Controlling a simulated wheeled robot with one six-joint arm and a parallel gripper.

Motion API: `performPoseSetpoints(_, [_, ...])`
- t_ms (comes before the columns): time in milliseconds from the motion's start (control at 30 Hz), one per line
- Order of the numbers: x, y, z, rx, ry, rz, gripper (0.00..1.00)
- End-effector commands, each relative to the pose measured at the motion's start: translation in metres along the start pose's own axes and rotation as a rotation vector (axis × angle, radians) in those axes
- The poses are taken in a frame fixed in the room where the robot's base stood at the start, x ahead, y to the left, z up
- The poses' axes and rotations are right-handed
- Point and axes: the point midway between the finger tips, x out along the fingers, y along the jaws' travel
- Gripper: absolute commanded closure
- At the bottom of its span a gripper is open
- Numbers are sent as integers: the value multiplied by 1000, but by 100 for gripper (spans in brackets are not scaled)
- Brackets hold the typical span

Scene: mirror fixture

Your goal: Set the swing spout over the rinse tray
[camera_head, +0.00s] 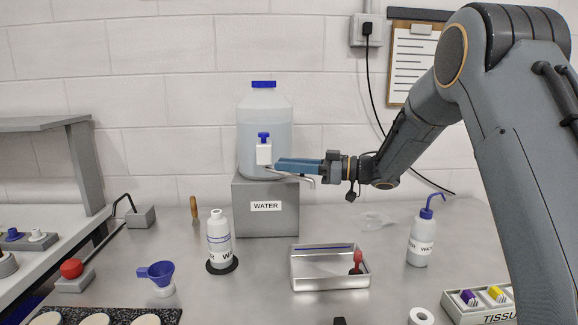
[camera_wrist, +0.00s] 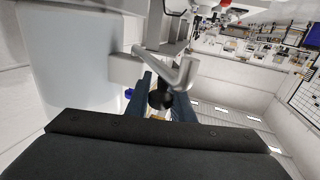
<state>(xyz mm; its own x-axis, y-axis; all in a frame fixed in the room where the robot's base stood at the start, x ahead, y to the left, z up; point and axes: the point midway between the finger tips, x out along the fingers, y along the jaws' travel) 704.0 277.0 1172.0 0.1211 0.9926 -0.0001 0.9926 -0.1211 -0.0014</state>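The water jug (camera_head: 264,120) stands on a grey block labelled WATER (camera_head: 265,222). A white tap with a blue knob (camera_head: 264,150) is on the jug's front. The thin metal swing spout (camera_head: 297,178) runs right from the tap, its end bent down. The rinse tray (camera_head: 330,283), a shallow metal box, lies on the bench, lower and right of the block. My gripper (camera_head: 277,165) is level beside the tap, fingers pointing left, close by the spout. In the wrist view the fingers (camera_wrist: 162,90) are apart and the spout (camera_wrist: 160,64) crosses near their tips; contact is unclear.
A red-handled item (camera_head: 356,263) is in the tray. A white bottle (camera_head: 219,240) stands on a dark disc left of the block. A wash bottle (camera_head: 422,237) stands right of the tray. A tissue box (camera_head: 480,302) is at the front right.

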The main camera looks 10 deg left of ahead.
Motion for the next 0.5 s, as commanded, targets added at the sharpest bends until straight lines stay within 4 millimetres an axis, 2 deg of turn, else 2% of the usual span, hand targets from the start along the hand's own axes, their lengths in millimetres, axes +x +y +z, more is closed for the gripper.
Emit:
performPoseSetpoints(33, [0, 2, -3, -5, 3, 4, 72])
performPoseSetpoints(100, [0, 2, -3, -4, 2, 4, 61])
performPoseSetpoints(367, [-1, 2, -2, -3, 1, 5, 61])
performPoseSetpoints(500, [-9, 2, -1, -3, 1, 5, 61])
